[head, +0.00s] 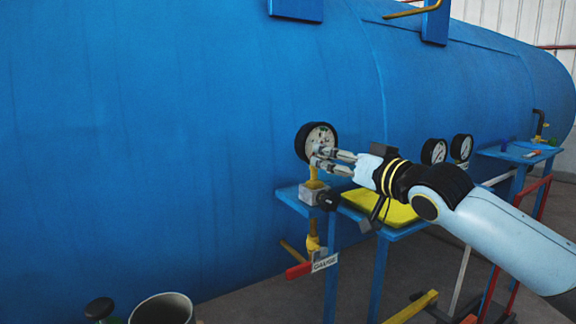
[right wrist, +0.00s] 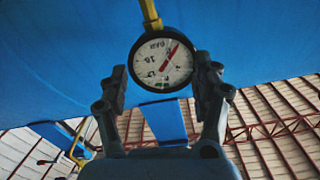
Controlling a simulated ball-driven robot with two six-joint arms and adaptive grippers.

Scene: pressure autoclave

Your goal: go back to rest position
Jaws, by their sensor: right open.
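My right gripper (head: 318,160) reaches in from the right in the head view, in front of the round pressure gauge (head: 321,137) with a black rim. In the right wrist view the gauge (right wrist: 162,62) shows its white dial and red needle between the two spread fingers of my right gripper (right wrist: 163,85). The fingers are open; I cannot tell whether either touches the gauge rim. The gauge sits on a yellow fitting above a grey block (head: 314,194) on a blue stand. My left gripper is not in view.
The large blue autoclave tank (head: 180,130) fills the back. A yellow pad (head: 380,207) lies on the blue stand under my right arm. A red-handled valve (head: 298,271) with a tag hangs below. Two more gauges (head: 434,152) stand farther right. An open container (head: 162,309) is at the bottom left.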

